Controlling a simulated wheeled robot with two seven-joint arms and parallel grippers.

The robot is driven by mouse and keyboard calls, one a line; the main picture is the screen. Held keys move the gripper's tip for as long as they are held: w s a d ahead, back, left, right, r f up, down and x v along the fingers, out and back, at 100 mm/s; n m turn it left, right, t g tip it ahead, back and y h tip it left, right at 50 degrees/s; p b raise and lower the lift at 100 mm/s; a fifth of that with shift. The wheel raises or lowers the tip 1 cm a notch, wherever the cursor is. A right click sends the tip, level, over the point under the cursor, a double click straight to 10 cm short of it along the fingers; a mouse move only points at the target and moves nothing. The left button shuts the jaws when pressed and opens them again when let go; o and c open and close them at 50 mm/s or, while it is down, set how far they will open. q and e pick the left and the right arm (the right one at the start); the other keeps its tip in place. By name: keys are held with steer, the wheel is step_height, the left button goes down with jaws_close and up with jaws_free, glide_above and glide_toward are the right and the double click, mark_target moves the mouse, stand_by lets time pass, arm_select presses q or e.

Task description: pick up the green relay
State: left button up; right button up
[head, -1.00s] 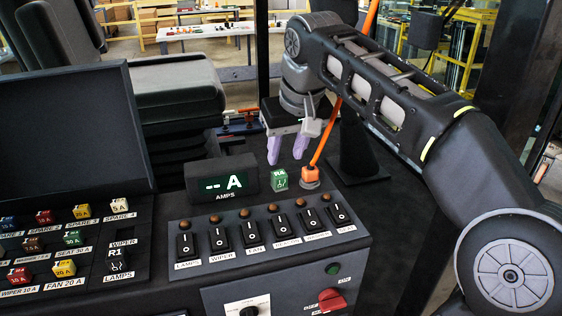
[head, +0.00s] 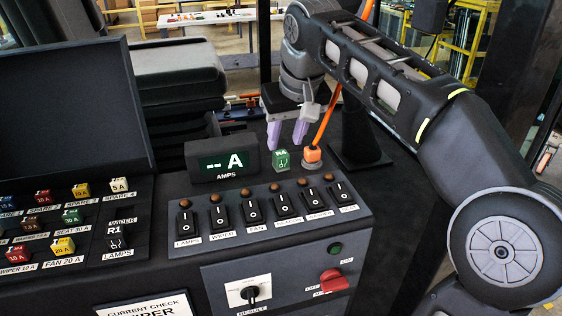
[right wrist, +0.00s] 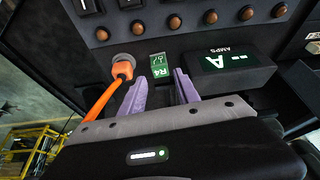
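The green relay (head: 281,159) is a small green block with white print. It stands on the dark console top between the AMPS display and the orange plug. It also shows in the right wrist view (right wrist: 158,65), marked R4. My right gripper (head: 287,146) has two purple fingers pointing down, apart and empty, just above and behind the relay in the head view. In the right wrist view the relay lies beyond and between the fingertips (right wrist: 160,76), and I see no contact. My left gripper is not in view.
The orange plug (head: 312,154) with its orange cable stands close to the right of the relay. The AMPS display (head: 222,163) is close on the left. A row of rocker switches (head: 250,210) lies in front. A fuse panel with coloured fuses (head: 63,246) is at left.

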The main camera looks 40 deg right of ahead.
mark_target(282, 154)
steer(key=x, duration=0.5)
steer(key=shift+f, duration=0.15)
stand_by(0.4)
jaws_close()
